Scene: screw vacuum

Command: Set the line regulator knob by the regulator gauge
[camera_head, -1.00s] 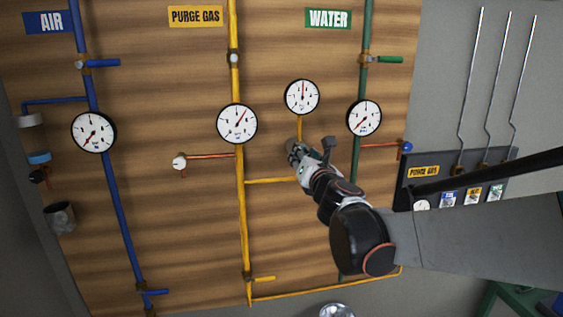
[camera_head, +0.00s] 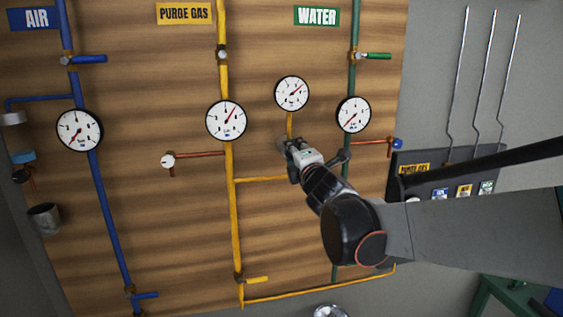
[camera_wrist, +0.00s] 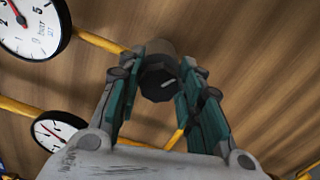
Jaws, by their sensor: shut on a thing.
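The dark regulator knob (camera_wrist: 160,85) with a pale mark on its face sits between the teal-padded fingers of my gripper (camera_wrist: 162,68), which are shut on it. In the head view my gripper (camera_head: 289,147) is at the regulator body, hiding most of the knob. The regulator gauge (camera_head: 292,93) is just above, joined by a short yellow pipe (camera_head: 290,123). Its red needle points up and to the right. The gauge is also at the top left of the wrist view (camera_wrist: 35,22), partly cut off.
The purge gas gauge (camera_head: 226,120) is to the left and the water gauge (camera_head: 354,115) to the right. A red-brown side pipe with a blue end (camera_head: 397,144) is right of my gripper. A lower yellow pipe (camera_head: 260,179) runs under it.

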